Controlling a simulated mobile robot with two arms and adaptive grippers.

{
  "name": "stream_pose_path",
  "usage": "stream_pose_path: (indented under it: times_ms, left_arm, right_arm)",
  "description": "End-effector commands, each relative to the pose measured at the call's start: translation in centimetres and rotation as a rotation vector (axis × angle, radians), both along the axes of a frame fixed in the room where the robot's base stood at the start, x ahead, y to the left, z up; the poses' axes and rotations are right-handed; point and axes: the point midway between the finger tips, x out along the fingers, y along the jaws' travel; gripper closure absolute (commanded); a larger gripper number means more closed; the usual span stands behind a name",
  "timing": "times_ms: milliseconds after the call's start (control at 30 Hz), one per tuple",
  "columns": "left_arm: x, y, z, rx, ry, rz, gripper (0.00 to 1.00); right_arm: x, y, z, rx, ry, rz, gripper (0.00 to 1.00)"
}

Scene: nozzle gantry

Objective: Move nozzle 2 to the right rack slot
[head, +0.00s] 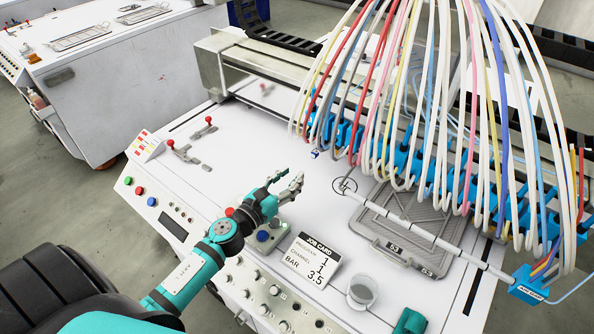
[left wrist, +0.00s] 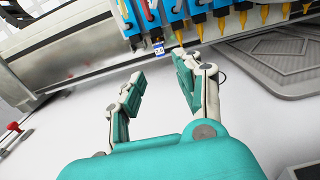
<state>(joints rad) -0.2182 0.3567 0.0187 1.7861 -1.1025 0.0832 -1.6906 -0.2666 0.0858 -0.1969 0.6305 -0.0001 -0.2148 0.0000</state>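A row of blue nozzle blocks (head: 405,158) hangs along the gantry, each fed by coloured hoses. In the left wrist view, blue nozzle bodies with yellow tips (left wrist: 197,30) line the top. A small blue-and-white tag (head: 314,154) hangs at the left end of the row; it also shows in the left wrist view (left wrist: 158,49). Its marking is too small to read surely. My left gripper (head: 296,182) is open and empty above the white deck, below and left of the row. Its fingers (left wrist: 158,85) are apart. I cannot make out which nozzle is number 2 or the right rack slot.
Grey trays (head: 405,248) lie under the row, with a white rod (head: 425,235) across them. A job card (head: 312,260) and a round clear cup (head: 362,291) stand at the front. Red-knobbed clamps (head: 190,150) sit left. The deck left of my gripper is mostly clear.

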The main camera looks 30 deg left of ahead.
Motion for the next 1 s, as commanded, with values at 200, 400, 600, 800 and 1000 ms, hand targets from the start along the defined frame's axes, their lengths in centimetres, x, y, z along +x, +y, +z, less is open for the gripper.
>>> stream_pose_path:
  times_ms: [200,400,600,800,1000]
  left_arm:
    - [2.0,-0.2,0.1,-0.001,-0.001,0.001,0.65]
    - [4.4,-0.6,0.1,-0.002,-0.002,0.001,0.65]
    - [6.7,-0.9,0.0,-0.002,-0.002,0.001,0.65]
    - [8.6,-1.2,-0.1,-0.003,-0.001,0.001,0.65]
    - [9.5,-1.3,-0.1,-0.003,0.0,0.001,0.65]
  right_arm:
    - [-4.3,-0.3,0.1,-0.007,0.063,0.0,0.4]
    - [-5.8,-0.1,0.2,-0.004,0.085,0.002,0.4]
    - [-3.3,0.8,0.2,0.007,0.047,0.0,0.4]
    - [-2.0,1.2,-0.1,0.014,0.026,0.0,0.4]
    - [-2.9,1.0,-0.3,0.011,0.041,0.0,0.4]
